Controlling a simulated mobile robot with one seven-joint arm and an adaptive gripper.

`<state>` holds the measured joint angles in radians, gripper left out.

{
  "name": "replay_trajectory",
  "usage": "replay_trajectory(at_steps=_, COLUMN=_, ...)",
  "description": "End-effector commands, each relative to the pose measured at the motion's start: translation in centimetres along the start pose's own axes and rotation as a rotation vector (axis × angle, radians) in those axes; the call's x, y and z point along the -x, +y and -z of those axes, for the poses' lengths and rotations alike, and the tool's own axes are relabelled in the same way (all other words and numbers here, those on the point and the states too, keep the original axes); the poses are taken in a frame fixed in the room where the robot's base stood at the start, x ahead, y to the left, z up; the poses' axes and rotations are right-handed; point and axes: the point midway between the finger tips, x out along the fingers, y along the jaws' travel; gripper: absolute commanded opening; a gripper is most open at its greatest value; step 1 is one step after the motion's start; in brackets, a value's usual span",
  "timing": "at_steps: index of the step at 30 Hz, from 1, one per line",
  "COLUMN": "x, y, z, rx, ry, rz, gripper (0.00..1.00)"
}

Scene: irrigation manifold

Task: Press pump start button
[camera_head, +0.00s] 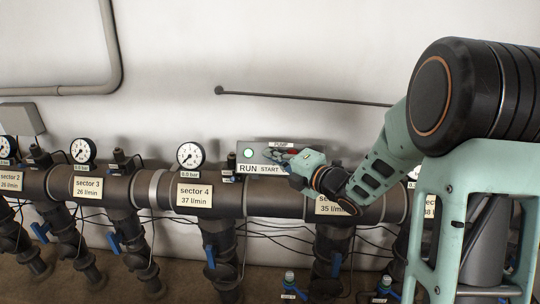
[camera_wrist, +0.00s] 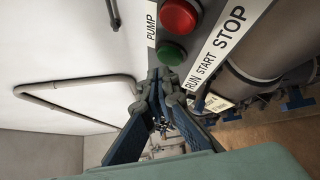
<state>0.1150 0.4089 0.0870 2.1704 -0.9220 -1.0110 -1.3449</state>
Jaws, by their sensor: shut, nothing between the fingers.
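The grey pump panel (camera_head: 244,148) is on the wall above the pipe, with a RUN START label (camera_head: 258,169) along its lower edge. A lit green RUN lamp (camera_head: 249,153) shows at its left. In the wrist view, the green start button (camera_wrist: 170,53) sits beside the word START, and the red stop button (camera_wrist: 180,17) is beyond it. My gripper (camera_wrist: 162,76) is shut and empty, its fingertips close to the green button. I cannot tell whether they touch it. In the head view my gripper (camera_head: 287,160) covers part of the panel, including the STOP lettering.
A thick dark manifold pipe (camera_head: 230,196) runs below the panel, with pressure gauges (camera_head: 190,156), sector labels (camera_head: 194,195) and blue-handled valves (camera_head: 210,256). A thin dark rod (camera_head: 300,97) is on the wall above. The wall left of the panel top is clear.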

Motion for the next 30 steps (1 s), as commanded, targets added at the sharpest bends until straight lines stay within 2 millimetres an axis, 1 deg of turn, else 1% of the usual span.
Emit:
replay_trajectory(at_steps=12, x=0.3, y=0.3, z=0.3, rx=0.001, ry=0.000, rz=0.000, gripper=0.00)
replay_trajectory(at_steps=24, x=3.0, y=2.2, z=2.2, rx=0.002, ry=0.000, rz=0.000, gripper=0.00)
replay_trajectory(at_steps=30, x=3.7, y=2.6, z=2.7, rx=0.000, ry=0.000, rz=0.001, gripper=0.00)
